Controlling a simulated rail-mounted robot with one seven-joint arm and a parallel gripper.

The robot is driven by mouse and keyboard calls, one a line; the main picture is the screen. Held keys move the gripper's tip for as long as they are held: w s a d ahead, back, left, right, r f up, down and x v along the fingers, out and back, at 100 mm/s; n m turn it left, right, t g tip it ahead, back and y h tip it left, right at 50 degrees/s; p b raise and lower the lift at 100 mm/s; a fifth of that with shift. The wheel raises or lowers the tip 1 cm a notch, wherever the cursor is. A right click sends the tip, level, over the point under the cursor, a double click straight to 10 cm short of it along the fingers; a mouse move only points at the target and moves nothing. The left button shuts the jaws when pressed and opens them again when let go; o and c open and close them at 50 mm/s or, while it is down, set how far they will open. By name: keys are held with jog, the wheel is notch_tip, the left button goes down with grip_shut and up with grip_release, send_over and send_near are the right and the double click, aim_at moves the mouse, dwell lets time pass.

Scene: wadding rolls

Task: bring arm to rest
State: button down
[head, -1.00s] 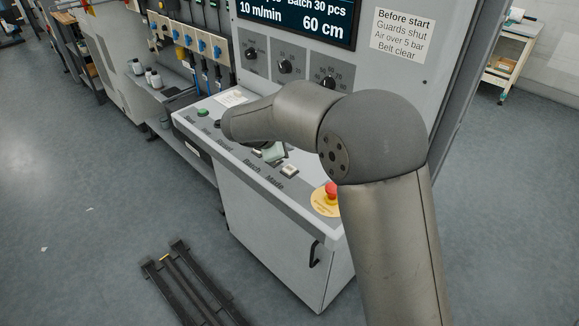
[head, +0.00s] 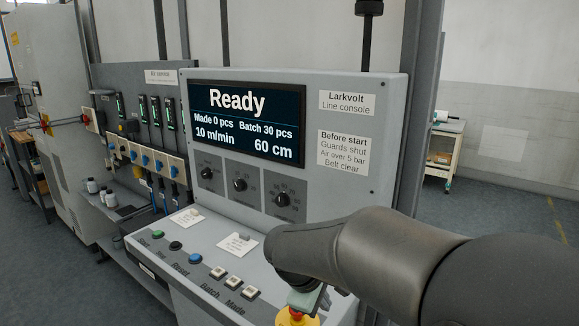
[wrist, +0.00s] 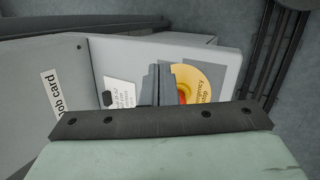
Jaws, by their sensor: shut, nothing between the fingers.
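My arm reaches in from the lower right of the head view, over the right end of the console's sloped button panel. The pale green body of my gripper shows under the wrist, just above the red emergency stop (head: 296,315) on its yellow disc. In the wrist view my gripper (wrist: 157,82) has its grey fingers together and empty. They overlap the left side of the yellow emergency stop disc (wrist: 208,82) and partly hide the red button. I cannot tell the gap between the fingers and the panel.
The console screen (head: 247,122) reads Ready, with three knobs below it. The panel (head: 190,262) carries a green button (head: 158,234), other buttons and white switches (head: 217,272). A trolley (head: 441,158) stands at the back right. Floor beside the console is open.

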jog(key=s+d+f+m+g+y, duration=0.1)
jog(key=s+d+m, duration=0.1)
jog(key=s+m, duration=0.2)
jog(key=s+d+f+m+g+y, duration=0.1)
jog(key=s+d+m+y, duration=0.1)
jog(key=s, duration=0.8)
jog(key=s+d+f+m+y, duration=0.1)
jog(key=s+d+m, duration=0.2)
jog(key=s+m, duration=0.2)
jog(key=shift+s+d+f+m+g, duration=0.2)
jog(key=shift+s+m+g, duration=0.15)
jog(key=shift+s, duration=0.7)
